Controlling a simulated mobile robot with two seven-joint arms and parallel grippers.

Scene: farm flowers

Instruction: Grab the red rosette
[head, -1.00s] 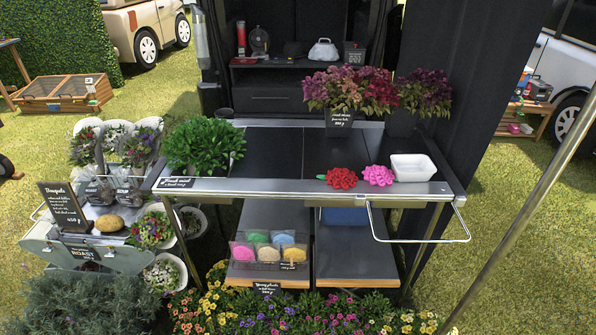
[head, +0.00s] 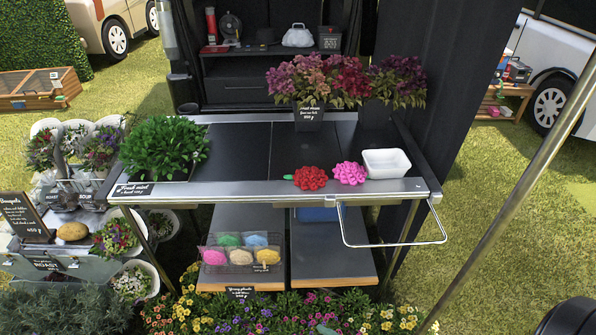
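The red rosette (head: 310,178) lies near the front edge of the dark table top (head: 240,160), a little right of its middle. A pink rosette (head: 350,173) lies just to its right, close beside it. The red rosette is fully visible and nothing covers it. Neither of my grippers can be made out in the head view. A dark rounded shape at the bottom right corner may be part of me.
A white bowl (head: 387,163) stands right of the rosettes. Potted purple flowers (head: 312,80) stand behind, and a mint plant (head: 163,148) stands at the left. A metal rail (head: 395,243) juts out at the front right. A slanted pole (head: 510,200) crosses the right side.

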